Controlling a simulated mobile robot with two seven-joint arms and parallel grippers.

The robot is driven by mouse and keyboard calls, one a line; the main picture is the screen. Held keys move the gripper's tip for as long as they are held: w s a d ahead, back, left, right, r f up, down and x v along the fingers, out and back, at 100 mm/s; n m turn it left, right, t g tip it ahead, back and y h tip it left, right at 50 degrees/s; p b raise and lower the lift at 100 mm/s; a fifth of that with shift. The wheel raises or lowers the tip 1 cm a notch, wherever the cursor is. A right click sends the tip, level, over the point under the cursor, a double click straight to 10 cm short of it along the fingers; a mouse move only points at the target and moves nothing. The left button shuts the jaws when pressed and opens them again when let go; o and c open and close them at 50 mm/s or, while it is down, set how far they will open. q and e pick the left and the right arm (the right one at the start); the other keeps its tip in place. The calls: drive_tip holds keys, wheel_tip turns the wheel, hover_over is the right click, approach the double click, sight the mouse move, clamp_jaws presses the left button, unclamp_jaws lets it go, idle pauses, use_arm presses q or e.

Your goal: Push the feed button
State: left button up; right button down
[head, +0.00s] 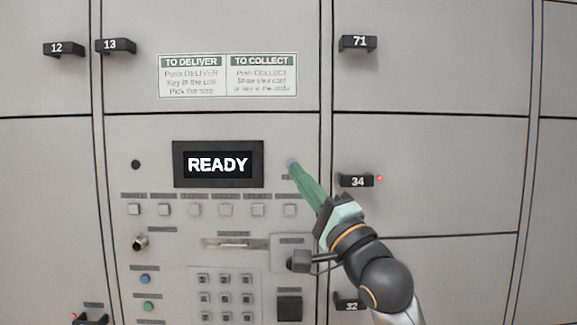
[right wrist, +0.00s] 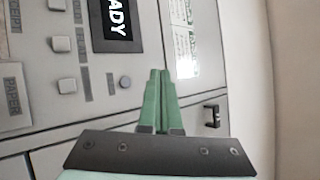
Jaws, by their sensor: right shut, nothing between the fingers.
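The control panel has a row of small square buttons under the display. The rightmost square button (head: 290,210) also shows in the right wrist view (right wrist: 67,85). A small round grey button (right wrist: 126,82) lies just left of my fingertips in the right wrist view. In the head view the fingertips partly cover that spot. My left gripper is not in view.
A black display (head: 218,164) reads READY. A keypad (head: 226,296) and a slot plate (head: 236,243) sit lower on the panel. Locker handle 34 (head: 356,181) juts out right of my gripper, beside a red light (head: 379,178). An instruction sign (head: 227,76) is above.

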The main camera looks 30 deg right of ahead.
drive_tip(key=shift+w, duration=0.15)
drive_tip(key=w+d+p, duration=0.1)
drive_tip(key=w+d, duration=0.3)
drive_tip(key=w, duration=0.3)
drive_tip(key=shift+w+d, duration=0.15)
drive_tip(key=shift+d, duration=0.15)
drive_tip(key=shift+p, duration=0.3)
idle(1.7)
drive_tip(key=shift+w+d, duration=0.2)
drive_tip(key=shift+w, duration=0.15)
drive_tip(key=shift+w+d+p, duration=0.25)
drive_tip(key=shift+w+p, duration=0.1)
drive_tip(key=shift+p, duration=0.15)
idle(0.4)
drive_tip(key=shift+s+a, duration=0.1)
drive_tip(key=shift+s, duration=0.05)
drive_tip(key=shift+s+a, duration=0.35)
drive_tip(key=shift+s, duration=0.2)
